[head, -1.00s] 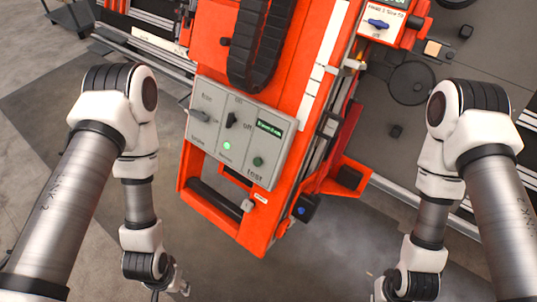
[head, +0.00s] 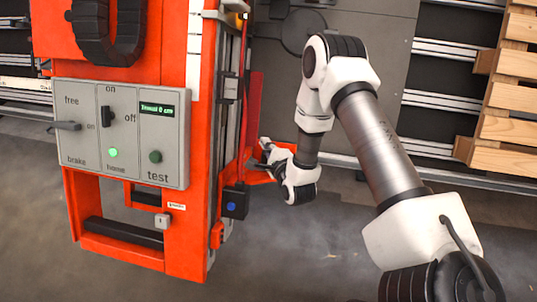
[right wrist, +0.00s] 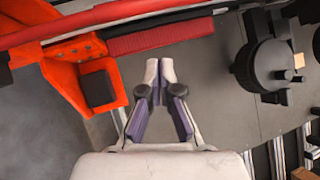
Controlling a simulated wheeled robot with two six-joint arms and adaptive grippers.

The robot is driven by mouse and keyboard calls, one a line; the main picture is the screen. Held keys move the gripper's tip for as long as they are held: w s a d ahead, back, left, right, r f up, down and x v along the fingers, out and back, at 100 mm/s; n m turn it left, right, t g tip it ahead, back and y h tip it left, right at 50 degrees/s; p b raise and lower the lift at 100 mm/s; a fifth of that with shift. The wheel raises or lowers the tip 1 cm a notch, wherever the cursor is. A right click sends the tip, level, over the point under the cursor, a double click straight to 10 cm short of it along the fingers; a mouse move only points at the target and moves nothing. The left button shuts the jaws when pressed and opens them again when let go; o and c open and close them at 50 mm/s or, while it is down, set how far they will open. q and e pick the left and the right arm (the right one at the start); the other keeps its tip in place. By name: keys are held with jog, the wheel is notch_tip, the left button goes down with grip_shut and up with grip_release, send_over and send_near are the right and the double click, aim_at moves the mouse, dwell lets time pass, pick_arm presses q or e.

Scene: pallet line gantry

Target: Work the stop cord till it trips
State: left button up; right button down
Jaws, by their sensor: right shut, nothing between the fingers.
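The red stop cord (head: 243,112) appears to be the thin red line running down the right side of the orange gantry column, ending near a black box with a blue button (head: 232,206). In the right wrist view a red line, likely the same cord (right wrist: 75,22), crosses the top left, apart from the fingertips. My right gripper (head: 265,148) is just right of the cord in the head view. In the right wrist view its fingers (right wrist: 160,70) are together and empty. My left gripper is out of view.
A grey control panel (head: 122,170) with switches, a green light and a display is on the orange gantry (head: 190,235). An orange bracket with a black pad (right wrist: 98,88) is left of my fingers. Wooden pallets (head: 510,100) stand at right. The floor in front is clear.

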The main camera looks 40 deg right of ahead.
aim_at(243, 135)
jog(key=w+a, duration=0.1)
jog(key=w, duration=0.1)
jog(key=w+a+r+b, duration=0.1)
jog(key=w, duration=0.1)
jog(key=shift+a, duration=0.3)
jog(key=s+a, duration=0.1)
jog(key=s+a+r, duration=0.1)
jog(key=s+a+r+p, duration=0.1)
jog(key=shift+s+a+r, duration=0.2)
jog(key=shift+a+r, duration=0.05)
jog(key=shift+a, duration=0.15)
